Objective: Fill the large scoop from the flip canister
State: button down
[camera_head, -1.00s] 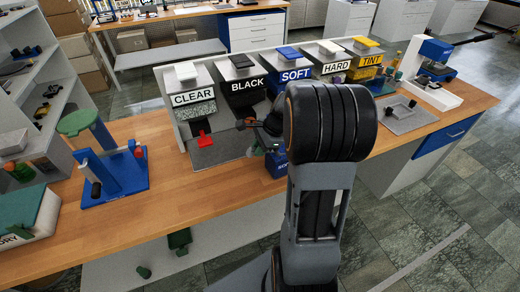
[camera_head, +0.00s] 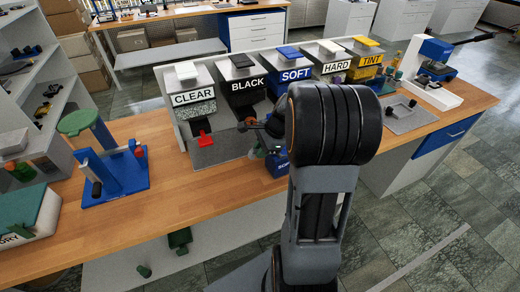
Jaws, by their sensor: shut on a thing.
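My gripper (camera_head: 266,128) is partly hidden behind my dark wrist, over the middle of the bench. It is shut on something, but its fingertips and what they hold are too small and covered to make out. A small dark rounded part shows at its left side. A blue container (camera_head: 277,163) with a partly hidden white label stands just below and right of it on the bench. I cannot tell whether this is the flip canister. A small red piece (camera_head: 205,139) lies on the grey mat (camera_head: 222,150) to the left. I cannot identify the large scoop.
A row of bins labelled CLEAR (camera_head: 193,97), BLACK (camera_head: 248,85), SOFT (camera_head: 295,74), HARD and TINT stands behind. A blue stand (camera_head: 118,178) is at the left. A blue-and-white press (camera_head: 434,70) is at the right. Bare wood (camera_head: 200,195) lies in front.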

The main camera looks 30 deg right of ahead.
jog(key=shift+w, duration=0.15)
jog(key=shift+w+d, duration=0.1)
jog(key=shift+w, duration=0.6)
jog(key=shift+s, duration=0.1)
jog(key=shift+s, duration=0.3)
jog(key=shift+r+p, duration=0.1)
jog(key=shift+p, duration=0.25)
